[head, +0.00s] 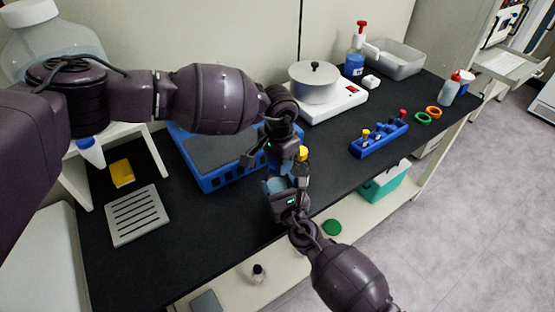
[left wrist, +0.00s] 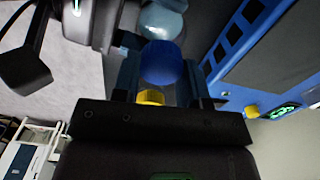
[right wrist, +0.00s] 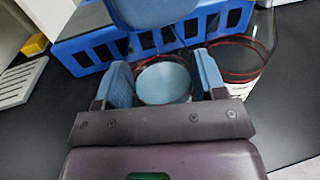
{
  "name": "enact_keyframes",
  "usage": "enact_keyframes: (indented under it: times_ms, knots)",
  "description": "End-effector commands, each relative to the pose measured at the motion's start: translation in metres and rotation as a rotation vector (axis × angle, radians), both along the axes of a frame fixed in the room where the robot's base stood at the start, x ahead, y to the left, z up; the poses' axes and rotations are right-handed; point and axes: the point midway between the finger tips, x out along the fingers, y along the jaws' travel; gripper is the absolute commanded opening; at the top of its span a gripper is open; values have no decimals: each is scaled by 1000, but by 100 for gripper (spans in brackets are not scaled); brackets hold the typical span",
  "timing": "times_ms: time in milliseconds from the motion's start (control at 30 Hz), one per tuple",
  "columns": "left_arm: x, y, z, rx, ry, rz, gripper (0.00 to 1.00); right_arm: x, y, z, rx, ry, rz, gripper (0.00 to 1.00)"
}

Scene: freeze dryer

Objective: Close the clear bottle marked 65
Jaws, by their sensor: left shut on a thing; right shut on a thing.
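My left gripper (head: 275,152) is shut on a round blue cap (left wrist: 160,62), which shows between its fingers in the left wrist view. My right gripper (head: 280,185) is shut on a round, clear, pale blue thing that looks like the bottle (right wrist: 163,82); it also shows in the left wrist view (left wrist: 163,20), just beyond the cap. The two grippers are close together in front of the blue slotted device (head: 215,180), the left one higher. I cannot read a 65, and whether cap and bottle touch is hidden.
Another clear vessel with a red rim (right wrist: 245,60) stands right of the right gripper. A grey slotted plate (head: 138,215) and yellow block (head: 122,172) lie left. A blue rack (head: 378,140) stands right. The black tabletop is clear at front left.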

Motion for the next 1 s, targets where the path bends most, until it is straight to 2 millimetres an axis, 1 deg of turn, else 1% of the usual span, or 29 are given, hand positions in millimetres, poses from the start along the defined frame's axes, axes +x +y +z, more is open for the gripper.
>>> enact_keyframes:
  times_ms: [100, 200, 500, 533, 600, 700, 1000]
  knots:
    - [-1, -1, 1, -1, -1, -105, 14, 0, 0, 0, 0, 1, 0, 0]
    - [-1, -1, 1, -1, 0, -150, 14, 0, 0, 0, 0, 1, 0, 0]
    - [-1, -1, 1, -1, 0, -159, 14, 0, 0, 0, 0, 1, 0, 0]
    - [-1, -1, 1, -1, 0, -159, 41, 0, 0, 0, 0, 1, 0, 0]
    - [-1, -1, 1, -1, 0, -159, 52, 0, 0, 0, 0, 1, 0, 0]
    - [-1, -1, 0, -1, 1, -158, 65, 0, 0, 0, 0, 1, 0, 0]
    - [-1, -1, 2, 0, 0, -157, 65, 0, 0, 0, 0, 1, 0, 0]
